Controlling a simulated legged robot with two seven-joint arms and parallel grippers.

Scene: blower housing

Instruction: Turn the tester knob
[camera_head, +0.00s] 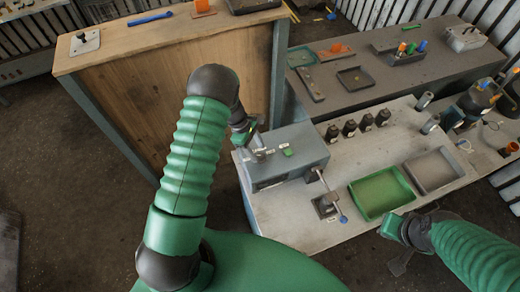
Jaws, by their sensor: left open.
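The tester is a grey-blue box (302,143) on the near left corner of the light workbench. A small green part (288,152) sits on its top. My left gripper (260,153) is open over the left part of the box top. Small pale and dark parts show at its fingertips. I cannot tell which of them is the knob, or whether the fingers touch it.
A lever with a blue ball end (343,219) stands right of the tester. A green tray (381,193) and a grey tray (433,171) lie further right. Several black cylinders (349,128) stand behind. A wooden-topped cabinet (150,75) is at the left.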

